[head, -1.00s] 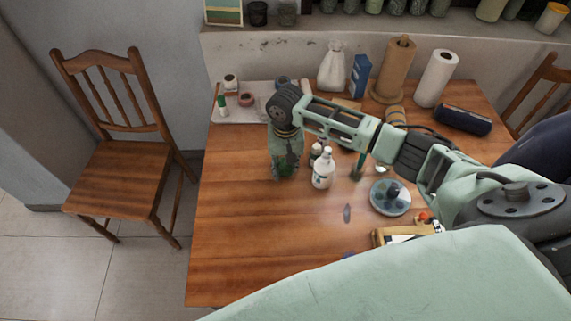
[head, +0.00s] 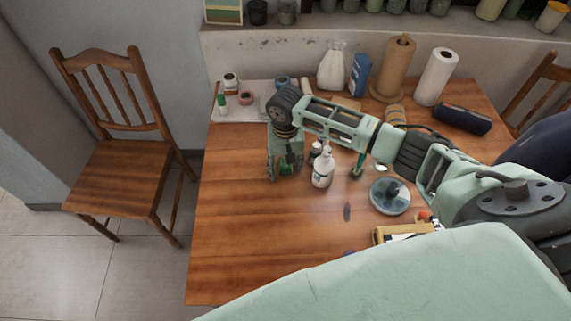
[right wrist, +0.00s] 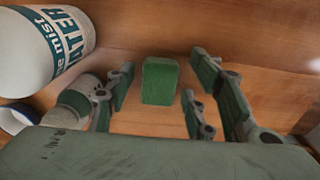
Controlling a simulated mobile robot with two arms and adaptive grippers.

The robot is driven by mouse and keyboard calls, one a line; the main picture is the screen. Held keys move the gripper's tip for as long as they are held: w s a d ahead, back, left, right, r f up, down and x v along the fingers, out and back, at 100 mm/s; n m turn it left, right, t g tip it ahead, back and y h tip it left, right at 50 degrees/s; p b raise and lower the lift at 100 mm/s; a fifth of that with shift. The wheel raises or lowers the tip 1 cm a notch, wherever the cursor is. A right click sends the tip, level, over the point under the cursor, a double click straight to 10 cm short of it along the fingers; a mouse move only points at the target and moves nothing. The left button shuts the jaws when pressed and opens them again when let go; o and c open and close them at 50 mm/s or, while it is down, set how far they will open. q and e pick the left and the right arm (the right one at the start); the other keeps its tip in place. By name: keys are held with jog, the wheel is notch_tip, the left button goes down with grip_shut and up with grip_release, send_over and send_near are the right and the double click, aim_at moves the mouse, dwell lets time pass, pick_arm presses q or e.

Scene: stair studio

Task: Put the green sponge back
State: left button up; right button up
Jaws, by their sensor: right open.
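The green sponge (right wrist: 160,80) is a small block on the wooden table, between the spread fingers of my right gripper (right wrist: 158,92) in the right wrist view. Gaps show on both sides of it, so the fingers are not closed on it. In the head view my right gripper (head: 285,172) points down at the table's left middle, and the sponge (head: 285,166) shows partly between its fingers. My left gripper is not in view.
A white spray bottle (head: 322,170) stands close to the right of the gripper; it also shows in the right wrist view (right wrist: 40,50). A round blue-grey dish (head: 390,197) lies farther right. A pale tray (head: 238,115) is at the back left. The front-left tabletop is clear.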

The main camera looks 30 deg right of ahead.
aim_at(286, 167)
notch_tip(286, 167, up, 12)
dwell(0.4)
jog(key=shift+s, duration=0.1)
dwell(0.4)
